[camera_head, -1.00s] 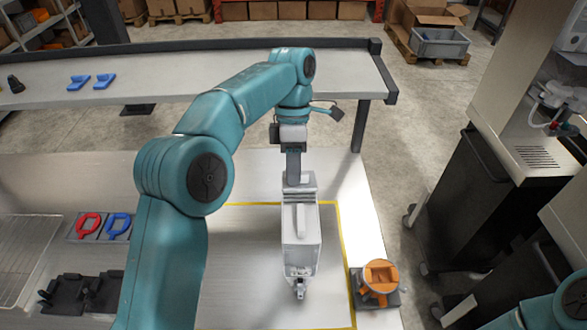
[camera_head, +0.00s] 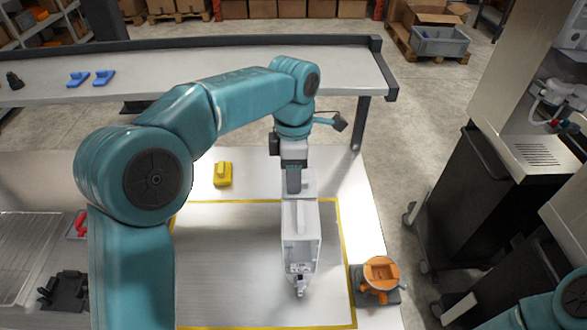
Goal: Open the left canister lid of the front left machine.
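A narrow white machine or canister (camera_head: 301,240) with a small spout at its lower front stands upright on the work table, inside a yellow outline. My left gripper (camera_head: 293,188) points down at its top back end, over or against a pale flat part there. The fingertips are dark and seen edge-on, so I cannot tell whether they are open or shut, or whether they touch the lid. I cannot make out a separate left canister lid. My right gripper is out of view; only part of my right arm shows at the bottom right.
An orange round holder (camera_head: 381,274) stands right of the machine. A yellow block (camera_head: 223,174) lies behind the outline. A dark fixture (camera_head: 64,291) and a wire rack (camera_head: 20,262) are at the left. The table inside the outline, left of the machine, is clear.

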